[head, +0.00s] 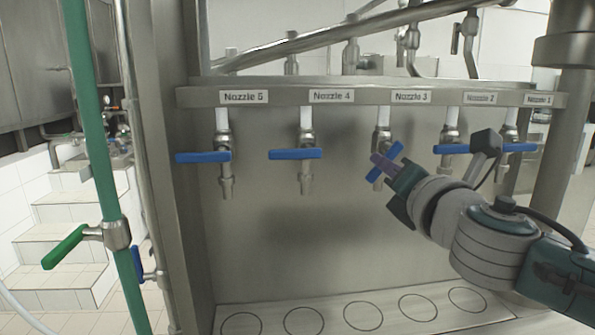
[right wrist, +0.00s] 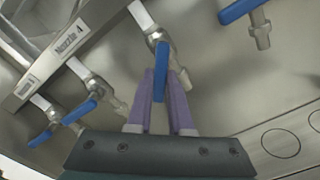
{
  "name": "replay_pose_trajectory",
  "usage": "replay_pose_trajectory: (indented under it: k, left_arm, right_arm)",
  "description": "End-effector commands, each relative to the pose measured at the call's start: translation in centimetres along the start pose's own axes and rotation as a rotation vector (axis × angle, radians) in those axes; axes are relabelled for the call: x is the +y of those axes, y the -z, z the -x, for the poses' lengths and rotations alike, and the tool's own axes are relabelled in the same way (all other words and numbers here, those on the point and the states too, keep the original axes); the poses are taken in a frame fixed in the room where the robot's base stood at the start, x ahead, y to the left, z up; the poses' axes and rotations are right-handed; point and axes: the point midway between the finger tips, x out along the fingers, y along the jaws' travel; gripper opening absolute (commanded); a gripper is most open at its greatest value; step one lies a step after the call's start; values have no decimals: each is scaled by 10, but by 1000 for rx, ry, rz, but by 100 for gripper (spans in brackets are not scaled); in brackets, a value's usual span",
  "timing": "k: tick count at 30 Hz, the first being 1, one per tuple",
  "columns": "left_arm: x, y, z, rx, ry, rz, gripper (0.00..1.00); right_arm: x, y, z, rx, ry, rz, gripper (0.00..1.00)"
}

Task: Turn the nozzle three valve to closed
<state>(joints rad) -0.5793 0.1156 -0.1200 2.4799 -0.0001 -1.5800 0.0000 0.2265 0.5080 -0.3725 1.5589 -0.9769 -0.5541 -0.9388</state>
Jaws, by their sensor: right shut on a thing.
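The nozzle three valve has a blue handle (head: 394,152) below the "Nozzle 3" label (head: 411,97). The handle is tilted diagonally, while the other nozzles' handles lie about level. In the right wrist view the blue handle (right wrist: 160,66) sits between my two purple fingers. My right gripper (head: 381,163) reaches in from the right and is shut on this handle. Its fingers hide part of the handle in the head view. The nozzle three spout is partly hidden behind the handle and gripper. My left gripper is not in view.
The nozzle 4 handle (head: 296,154) and nozzle 5 handle (head: 204,157) are to the left. The nozzle 2 handle (head: 450,149) is close to my right wrist. A steel tray (head: 262,314) with ring marks lies below. A green pipe (head: 92,120) stands at the left.

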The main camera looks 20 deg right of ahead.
Motion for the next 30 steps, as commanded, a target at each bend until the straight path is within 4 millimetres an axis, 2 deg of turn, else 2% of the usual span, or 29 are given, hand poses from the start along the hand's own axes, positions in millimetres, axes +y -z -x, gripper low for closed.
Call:
replay_pose_trajectory:
  k: [18,30]
  left_arm:
    - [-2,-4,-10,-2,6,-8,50]
    - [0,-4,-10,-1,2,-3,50]
  right_arm:
    - [15,-4,0,0,-1,-580,0]
    - [21,-9,0,0,-1,-832,0]
